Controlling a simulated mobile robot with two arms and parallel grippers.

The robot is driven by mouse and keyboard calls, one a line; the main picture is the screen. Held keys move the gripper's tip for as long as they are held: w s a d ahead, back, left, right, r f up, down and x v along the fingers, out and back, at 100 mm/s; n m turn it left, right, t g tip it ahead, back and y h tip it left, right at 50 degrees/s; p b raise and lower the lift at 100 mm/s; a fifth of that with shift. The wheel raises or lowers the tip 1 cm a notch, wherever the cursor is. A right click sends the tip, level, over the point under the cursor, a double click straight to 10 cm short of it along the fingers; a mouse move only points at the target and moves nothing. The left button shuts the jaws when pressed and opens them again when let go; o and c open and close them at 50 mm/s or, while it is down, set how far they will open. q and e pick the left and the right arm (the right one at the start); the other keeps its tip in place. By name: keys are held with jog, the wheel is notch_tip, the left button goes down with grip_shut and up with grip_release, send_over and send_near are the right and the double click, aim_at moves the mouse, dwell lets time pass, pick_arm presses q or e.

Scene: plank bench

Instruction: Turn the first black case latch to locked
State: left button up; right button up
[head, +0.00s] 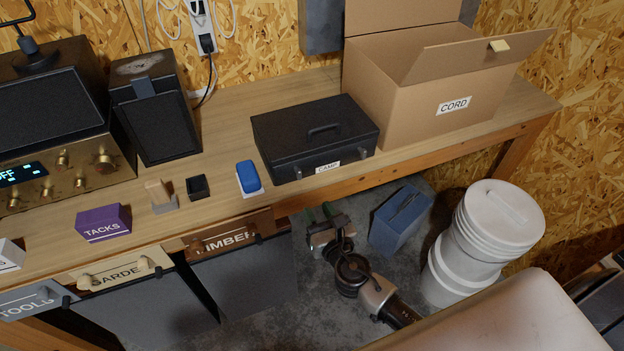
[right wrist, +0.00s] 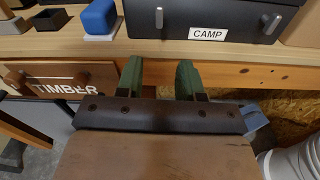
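The black case (head: 315,137) lies shut on the bench, its handle on top and a CAMP label (head: 328,167) on its front. Two small grey latches flank the label: the left latch (head: 299,175) and the right latch (head: 371,152). In the right wrist view, the left latch (right wrist: 160,18) hangs upright and the right latch (right wrist: 270,23) looks slightly tilted. My right gripper (head: 322,213) is below and in front of the bench edge, apart from the case. Its green fingers are spread and empty in the right wrist view (right wrist: 160,78). My left gripper is out of view.
A blue block on a white base (head: 248,177) stands left of the case. A CORD carton (head: 430,85) stands open to its right. The TIMBER drawer (head: 228,238) is under the bench edge. A blue box (head: 399,218) and white buckets (head: 490,240) are on the floor.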

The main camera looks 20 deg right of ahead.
aim_at(300, 175)
jog(key=shift+n, duration=0.4)
jog(key=w, duration=0.1)
jog(key=w+r, duration=0.1)
jog(key=w, duration=0.1)
jog(key=w+r+p, duration=0.1)
jog(key=w, duration=0.1)
jog(key=shift+w, duration=0.2)
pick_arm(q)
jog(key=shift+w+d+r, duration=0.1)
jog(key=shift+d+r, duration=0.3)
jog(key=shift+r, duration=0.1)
pick_arm(e)
jog(key=w, duration=0.5)
jog(key=shift+w+a+f, duration=0.2)
jog(key=shift+w+a, duration=0.05)
jog(key=shift+w, duration=0.05)
jog(key=shift+c, duration=0.3)
grip_shut()
